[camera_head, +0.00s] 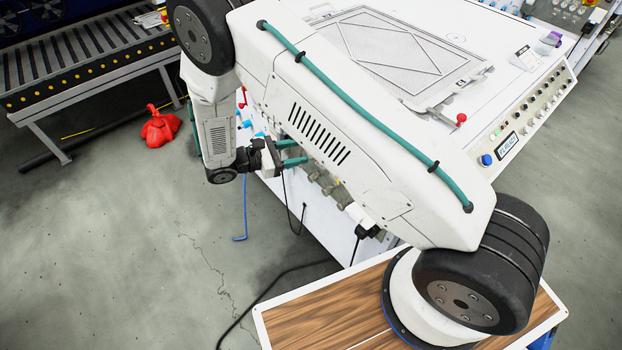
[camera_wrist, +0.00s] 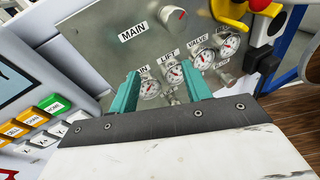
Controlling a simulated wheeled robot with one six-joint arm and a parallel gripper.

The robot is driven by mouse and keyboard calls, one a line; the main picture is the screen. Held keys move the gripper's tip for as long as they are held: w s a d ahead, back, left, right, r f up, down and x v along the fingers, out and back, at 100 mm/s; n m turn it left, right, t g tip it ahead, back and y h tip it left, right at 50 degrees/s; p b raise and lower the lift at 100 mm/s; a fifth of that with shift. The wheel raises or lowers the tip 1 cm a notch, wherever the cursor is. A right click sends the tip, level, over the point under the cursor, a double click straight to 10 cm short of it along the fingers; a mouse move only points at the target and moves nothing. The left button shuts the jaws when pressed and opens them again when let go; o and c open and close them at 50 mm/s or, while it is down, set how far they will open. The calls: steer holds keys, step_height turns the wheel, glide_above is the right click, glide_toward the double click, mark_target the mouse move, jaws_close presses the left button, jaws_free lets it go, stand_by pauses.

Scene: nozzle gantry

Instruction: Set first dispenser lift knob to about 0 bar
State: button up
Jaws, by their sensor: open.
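In the wrist view a tilted grey panel (camera_wrist: 92,28) carries a row of round white gauges. The gauge by the LIFT label (camera_wrist: 168,53) is the lift gauge (camera_wrist: 175,73); it shows between my teal fingers. Its needle is too small to read surely. A small metal knob (camera_wrist: 171,99) shows partly below the gauges; I cannot tell whether it is the lift knob. My gripper (camera_wrist: 163,82) is open and empty in front of the panel. In the head view my gripper (camera_head: 291,152) points at the machine's side, and my arm hides much of that side.
A larger knob (camera_wrist: 172,16) sits beside the MAIN label (camera_wrist: 133,32). A red and yellow switch (camera_wrist: 232,10) is at upper right. Coloured buttons (camera_wrist: 40,112) are at left. A red heap (camera_head: 161,127) lies on the floor near a roller conveyor (camera_head: 70,58). Open floor is at left.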

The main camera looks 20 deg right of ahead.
mark_target(310, 179)
step_height(310, 179, down, 15)
steer(key=s+a+n+t+h, duration=0.1)
steer(key=s+a+n+t, duration=0.1)
steer(key=n+t, duration=0.35)
steer(key=shift+n, duration=0.35)
steer(key=x, duration=0.7)
steer(key=shift+d, duration=0.25)
steer(key=c, duration=1)
